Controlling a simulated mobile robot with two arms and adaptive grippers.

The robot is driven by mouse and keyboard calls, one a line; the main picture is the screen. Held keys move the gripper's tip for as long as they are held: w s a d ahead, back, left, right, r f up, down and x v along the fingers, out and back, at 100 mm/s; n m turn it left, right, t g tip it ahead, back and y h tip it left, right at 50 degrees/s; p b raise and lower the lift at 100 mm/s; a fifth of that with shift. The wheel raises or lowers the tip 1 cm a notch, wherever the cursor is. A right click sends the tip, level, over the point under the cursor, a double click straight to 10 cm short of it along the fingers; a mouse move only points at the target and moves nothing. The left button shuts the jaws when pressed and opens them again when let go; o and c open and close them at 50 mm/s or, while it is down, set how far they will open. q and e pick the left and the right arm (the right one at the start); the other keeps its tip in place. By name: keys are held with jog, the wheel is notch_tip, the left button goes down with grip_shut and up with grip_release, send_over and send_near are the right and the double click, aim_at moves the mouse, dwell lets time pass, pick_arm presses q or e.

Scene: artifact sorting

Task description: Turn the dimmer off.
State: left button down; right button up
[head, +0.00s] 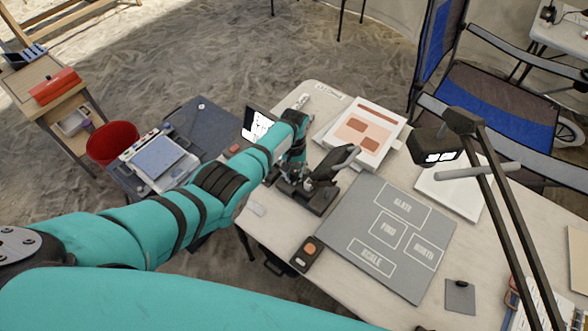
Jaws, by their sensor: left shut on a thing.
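My left gripper (302,178) is at the table's left part, at the end of the teal arm, among dark parts beside a dark device with a flat base (318,200). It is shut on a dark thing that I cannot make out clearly. A small dark unit (305,254) with an orange round button and a pale part lies at the table's front left edge, apart from the gripper; it may be the dimmer. My right gripper is not in view.
A grey sorting mat (432,253) with outlined fields covers the middle of the table. A desk lamp (436,146) stands over the right side. A white box (375,112) lies at the back. A blue chair (500,100) stands behind.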

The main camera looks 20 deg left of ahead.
aim_at(294, 172)
pick_arm(q)
jog(key=shift+w+r+n, duration=0.1)
jog(key=shift+n, duration=0.3)
jog(key=c, duration=1.1)
grip_release()
jog(key=shift+o, duration=0.2)
notch_tip(294, 172, up, 12)
